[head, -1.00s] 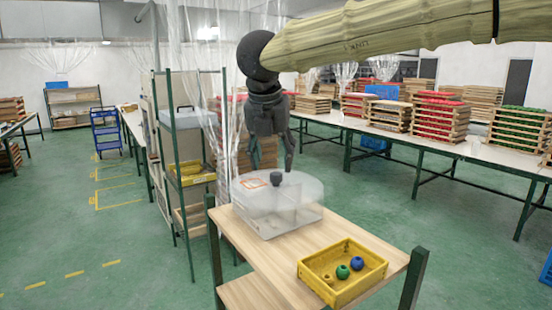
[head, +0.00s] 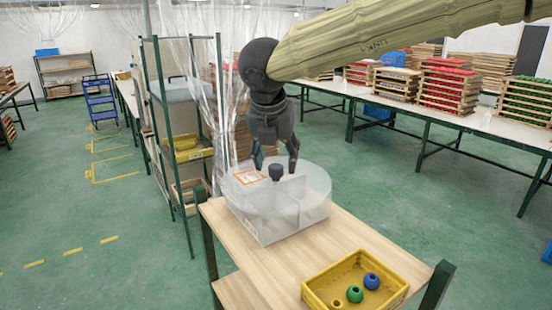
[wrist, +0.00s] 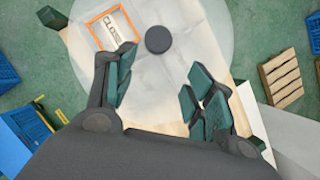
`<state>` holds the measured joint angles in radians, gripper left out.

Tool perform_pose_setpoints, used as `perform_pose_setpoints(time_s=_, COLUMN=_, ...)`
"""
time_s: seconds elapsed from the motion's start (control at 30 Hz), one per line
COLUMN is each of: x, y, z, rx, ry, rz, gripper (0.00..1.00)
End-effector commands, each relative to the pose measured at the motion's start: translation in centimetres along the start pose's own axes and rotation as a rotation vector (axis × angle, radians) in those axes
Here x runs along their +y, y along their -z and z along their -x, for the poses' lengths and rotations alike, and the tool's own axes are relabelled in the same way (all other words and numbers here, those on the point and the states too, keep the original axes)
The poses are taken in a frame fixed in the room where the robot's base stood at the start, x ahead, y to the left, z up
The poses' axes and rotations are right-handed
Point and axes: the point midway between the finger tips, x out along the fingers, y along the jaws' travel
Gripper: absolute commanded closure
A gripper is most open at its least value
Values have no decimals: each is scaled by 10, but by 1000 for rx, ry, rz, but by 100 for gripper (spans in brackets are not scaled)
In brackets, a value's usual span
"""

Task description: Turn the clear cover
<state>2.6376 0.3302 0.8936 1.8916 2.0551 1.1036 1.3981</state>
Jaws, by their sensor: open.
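The clear cover (head: 308,180) is a round, see-through lid on a clear box (head: 285,222) at the far end of a wooden table. A dark round knob (head: 276,172) stands up at its middle. A label with an orange frame (head: 249,176) lies on the cover's left part; in the wrist view this label (wrist: 112,27) seems to read "CLOSED". My gripper (head: 275,166) points down over the cover, close to the knob. In the wrist view the fingers of my gripper (wrist: 158,88) are spread apart with nothing between them, and the knob (wrist: 158,40) shows beyond the fingertips.
A yellow tray (head: 318,288) with small balls, among them a green ball (head: 355,294) and a blue ball (head: 371,281), stands at the table's near right. The table top (head: 250,255) between is clear. A green-framed shelf (head: 160,110) with hanging plastic sheets stands close behind on the left.

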Motion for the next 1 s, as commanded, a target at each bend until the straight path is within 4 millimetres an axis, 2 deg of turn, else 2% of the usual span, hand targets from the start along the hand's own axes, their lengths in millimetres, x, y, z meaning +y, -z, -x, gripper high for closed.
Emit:
perform_pose_setpoints(time_s=0.1, x=8, y=-24, z=-36, rx=23, ry=4, rz=0, gripper=46)
perform_pose_setpoints(time_s=0.2, x=12, y=-37, z=-62, rx=38, ry=8, rz=1, gripper=46)
perform_pose_setpoints(time_s=0.3, x=14, y=-44, z=-79, rx=47, ry=8, rz=2, gripper=46)
perform_pose_setpoints(time_s=0.5, x=13, y=-42, z=-76, rx=43, ry=7, rz=1, gripper=46)
perform_pose_setpoints(time_s=0.63, x=10, y=-30, z=-62, rx=30, ry=5, rz=1, gripper=46)
perform_pose_setpoints(time_s=0.8, x=6, y=-20, z=-50, rx=19, ry=3, rz=0, gripper=76)
perform_pose_setpoints(time_s=0.93, x=7, y=-23, z=-53, rx=23, ry=4, rz=0, gripper=100)
perform_pose_setpoints(time_s=1.0, x=9, y=-28, z=-58, rx=28, ry=4, rz=0, gripper=100)
